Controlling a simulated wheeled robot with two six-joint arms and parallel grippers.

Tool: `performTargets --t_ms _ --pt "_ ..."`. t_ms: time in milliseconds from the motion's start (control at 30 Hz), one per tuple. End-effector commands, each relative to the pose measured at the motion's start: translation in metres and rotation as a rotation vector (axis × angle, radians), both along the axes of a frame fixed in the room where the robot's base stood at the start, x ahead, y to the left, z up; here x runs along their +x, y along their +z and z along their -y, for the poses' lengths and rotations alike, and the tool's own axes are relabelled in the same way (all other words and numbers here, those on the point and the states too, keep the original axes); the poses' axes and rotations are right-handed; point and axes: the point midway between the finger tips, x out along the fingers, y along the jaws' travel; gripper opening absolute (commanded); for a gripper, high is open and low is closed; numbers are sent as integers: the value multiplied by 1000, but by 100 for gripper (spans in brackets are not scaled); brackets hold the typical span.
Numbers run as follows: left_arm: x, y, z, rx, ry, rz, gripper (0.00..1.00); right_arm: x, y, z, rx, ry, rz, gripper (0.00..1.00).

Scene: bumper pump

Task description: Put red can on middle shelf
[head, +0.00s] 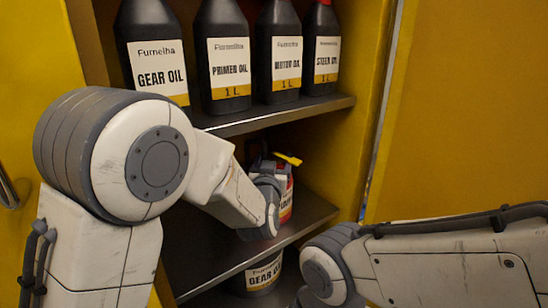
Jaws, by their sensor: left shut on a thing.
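The red can (287,206) is inside the yellow cabinet, just above or on the middle shelf (305,216). It looks upright, with a yellow spout at its top and a pale label, and my left wrist hides much of it. My left gripper (268,186) reaches in from the left and is shut on the can; its fingertips are mostly hidden. I cannot tell whether the can's base touches the shelf. My right arm comes in at the lower right, below and in front of the shelf, and its gripper does not show.
Several black oil bottles (228,60) stand in a row on the upper shelf (330,103), above my left forearm. Another gear oil container (263,275) stands below the middle shelf. The yellow cabinet door (470,120) is open at the right. The middle shelf's right end looks clear.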

Motion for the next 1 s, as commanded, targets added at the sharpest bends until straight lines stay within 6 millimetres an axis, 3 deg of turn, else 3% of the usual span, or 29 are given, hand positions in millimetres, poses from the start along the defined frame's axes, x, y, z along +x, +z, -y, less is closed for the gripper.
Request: performTargets --t_ms 400,433,500,800,1000 --pt "0 1 0 -4 0 16 0 0 -4 0 0 0 0 48" --pt "0 -4 0 0 0 3 82 0 -4 0 0 0 0 48" --pt "0 -3 0 -1 0 3 100 0 -3 0 0 0 0 48" --pt "0 2 0 0 0 3 100 0 1 0 0 0 0 48" --pt "-31 2 -3 1 -3 1 100 0 11 0 0 0 0 48"
